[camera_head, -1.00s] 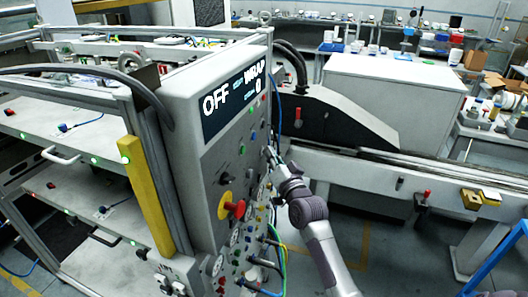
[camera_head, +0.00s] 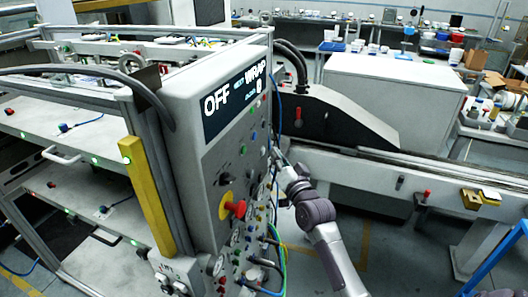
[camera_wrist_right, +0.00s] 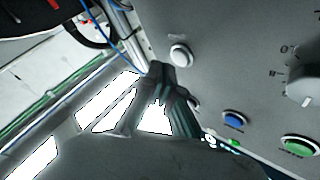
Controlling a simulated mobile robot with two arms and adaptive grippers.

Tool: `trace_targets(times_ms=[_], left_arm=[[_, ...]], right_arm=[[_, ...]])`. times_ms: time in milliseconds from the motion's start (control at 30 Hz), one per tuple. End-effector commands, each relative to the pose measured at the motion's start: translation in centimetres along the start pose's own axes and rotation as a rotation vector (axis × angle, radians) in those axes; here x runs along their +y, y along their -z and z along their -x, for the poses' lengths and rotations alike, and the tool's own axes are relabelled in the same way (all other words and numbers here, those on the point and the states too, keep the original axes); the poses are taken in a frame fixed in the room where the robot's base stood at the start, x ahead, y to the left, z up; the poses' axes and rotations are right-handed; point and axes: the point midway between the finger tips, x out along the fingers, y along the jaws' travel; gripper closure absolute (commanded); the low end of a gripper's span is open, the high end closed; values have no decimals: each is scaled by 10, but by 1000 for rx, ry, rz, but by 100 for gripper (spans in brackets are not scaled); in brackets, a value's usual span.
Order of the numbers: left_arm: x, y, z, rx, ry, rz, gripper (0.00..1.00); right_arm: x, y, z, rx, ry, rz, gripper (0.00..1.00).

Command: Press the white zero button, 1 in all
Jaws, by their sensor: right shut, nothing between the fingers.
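The grey control panel (camera_head: 195,160) stands at the centre left in the head view, with a display (camera_head: 235,98) showing OFF and WRAP. My right gripper (camera_head: 275,154) is shut and empty, beside the panel's button face. In the right wrist view its fingertips (camera_wrist_right: 162,70) are close to a round white button (camera_wrist_right: 181,55), with a visible gap in the picture. Another pale button (camera_wrist_right: 193,103) is partly hidden behind the fingers. I cannot read which white button is the zero one. My left gripper is not in view.
A blue button (camera_wrist_right: 234,120), a green button (camera_wrist_right: 300,146) and a selector knob (camera_wrist_right: 302,87) are on the same face. A red emergency stop (camera_head: 237,208) sticks out lower down. Cables (camera_head: 276,250) hang below. A conveyor rail (camera_head: 375,175) lies to the right.

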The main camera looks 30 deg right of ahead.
Motion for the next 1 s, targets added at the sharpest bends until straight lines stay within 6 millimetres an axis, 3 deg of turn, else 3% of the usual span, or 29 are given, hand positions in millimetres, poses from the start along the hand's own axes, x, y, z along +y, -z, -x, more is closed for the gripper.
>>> trace_targets(times_ms=[500,1000], left_arm=[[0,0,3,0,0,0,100],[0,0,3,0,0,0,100]], right_arm=[[24,24,32,0,-1,2,100],[25,25,34,0,0,0,100]])
